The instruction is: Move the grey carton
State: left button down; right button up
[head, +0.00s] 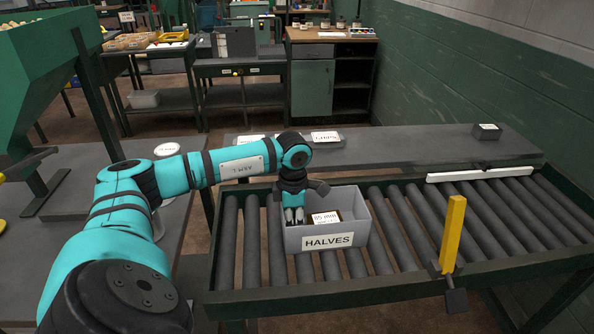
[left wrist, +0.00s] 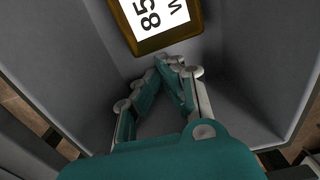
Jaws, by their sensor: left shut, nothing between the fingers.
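A grey open-topped carton (head: 354,238) with a white "HALVES" label stands on the roller conveyor. Its grey inner wall (left wrist: 75,65) fills much of the left wrist view. Inside it lies a brown-edged block (head: 327,219) with a white label; the same block (left wrist: 158,42) shows at the top of the left wrist view. My left gripper (head: 294,216) points down into the carton's left part. Its fingertips (left wrist: 174,62) are together and empty, just short of the block in the picture. My right gripper is not in view.
The conveyor rollers (head: 405,228) are bare to the carton's right. A yellow post (head: 453,235) stands at the conveyor's front edge, and a white bar (head: 480,174) lies along its far edge. A small dark grey box (head: 487,131) sits on the grey bench (head: 400,146) behind.

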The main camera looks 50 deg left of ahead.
pick_arm(q)
jog(key=shift+s+a, duration=0.2)
jog(key=shift+s, duration=0.1)
jog(key=shift+r+p, duration=0.4)
jog(key=shift+r, duration=0.15)
notch_tip(320, 180, up, 9)
jog(key=p, duration=0.5)
jog(key=shift+p, duration=0.35)
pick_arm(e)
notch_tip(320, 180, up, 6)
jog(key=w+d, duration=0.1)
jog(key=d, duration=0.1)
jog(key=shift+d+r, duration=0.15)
